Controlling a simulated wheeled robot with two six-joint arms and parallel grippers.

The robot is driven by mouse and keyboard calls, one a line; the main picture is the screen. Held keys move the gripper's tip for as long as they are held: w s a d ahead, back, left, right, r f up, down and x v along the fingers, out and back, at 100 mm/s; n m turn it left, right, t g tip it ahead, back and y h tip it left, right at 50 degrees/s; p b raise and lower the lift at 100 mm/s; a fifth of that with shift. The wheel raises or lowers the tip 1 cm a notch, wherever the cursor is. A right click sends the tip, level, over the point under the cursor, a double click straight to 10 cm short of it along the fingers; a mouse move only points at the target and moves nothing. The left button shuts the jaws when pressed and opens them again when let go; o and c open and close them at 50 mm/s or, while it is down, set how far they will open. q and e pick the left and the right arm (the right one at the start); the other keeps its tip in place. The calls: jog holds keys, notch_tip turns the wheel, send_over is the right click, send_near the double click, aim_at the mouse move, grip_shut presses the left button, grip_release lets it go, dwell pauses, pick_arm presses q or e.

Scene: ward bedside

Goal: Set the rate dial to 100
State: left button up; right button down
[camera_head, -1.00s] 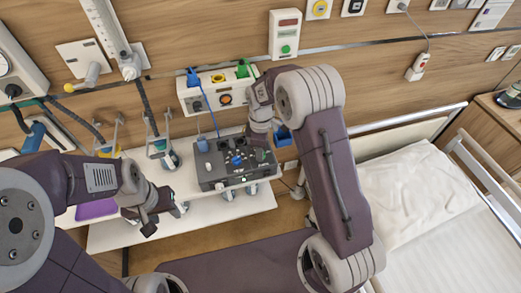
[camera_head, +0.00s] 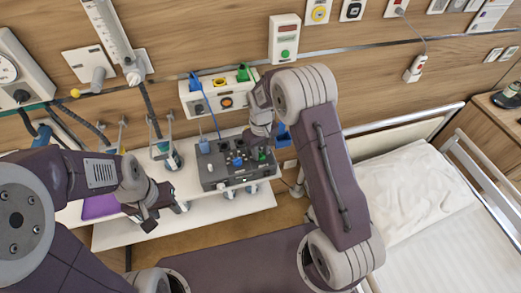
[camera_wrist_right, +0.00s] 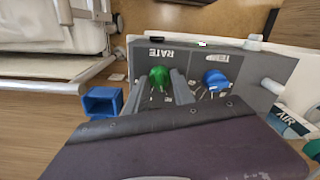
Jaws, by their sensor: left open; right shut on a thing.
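The grey device (camera_head: 212,172) stands on the white shelf under the wall panel. In the right wrist view its face (camera_wrist_right: 262,68) shows a green dial (camera_wrist_right: 160,77) under the word RATE, seen upside down. A blue dial (camera_wrist_right: 214,80) sits to its right under a partly readable label. My right gripper (camera_wrist_right: 162,88) is shut on the green dial, one finger on each side. The dial's setting cannot be read. In the head view the green dial (camera_head: 262,154) shows just below my right gripper (camera_head: 261,146). My left gripper (camera_head: 149,222) is open and empty, left of the device.
A bed with a white pillow (camera_head: 412,187) is at the right. A wall unit (camera_head: 216,94) with coloured plugs is behind the device, and a blue cable runs down from it. A blue open box (camera_wrist_right: 102,102) is beside the device. A purple item (camera_head: 100,206) lies on the shelf.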

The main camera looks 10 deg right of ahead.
jog(key=m+p, duration=0.1)
jog(key=m, duration=0.3)
jog(key=shift+s, duration=0.1)
jog(key=shift+f+m, duration=0.1)
jog(key=shift+m, duration=1.6)
jog(key=shift+s+m, duration=0.1)
jog(key=shift+m, duration=0.2)
jog(key=c, duration=1.1)
grip_release()
jog(key=shift+o, duration=0.2)
